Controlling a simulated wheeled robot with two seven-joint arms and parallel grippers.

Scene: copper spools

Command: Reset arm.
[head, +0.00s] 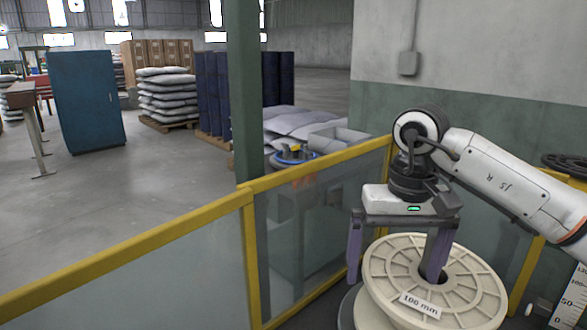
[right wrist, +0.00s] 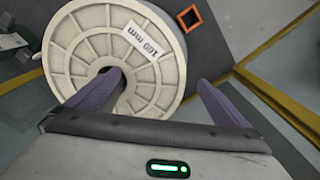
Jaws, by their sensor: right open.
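A cream spool (head: 473,281) with a ribbed round flange and a "100 mm" label stands at the lower right of the head view. It also shows at the upper left of the right wrist view (right wrist: 82,48). My right gripper (head: 392,281) is open over the spool's left side, fingers pointing down. One finger is at the central hole and the other is outside the rim. Whether either finger touches the spool cannot be told. In the right wrist view the two fingers (right wrist: 160,80) are wide apart. My left gripper is not in view.
A yellow-framed clear barrier (head: 247,192) runs in front and behind the spool. A green post (head: 247,90) stands beyond it. A dark round thing (head: 566,163) is at the far right, above a marked scale (head: 573,300). An orange square (right wrist: 190,20) lies near the spool.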

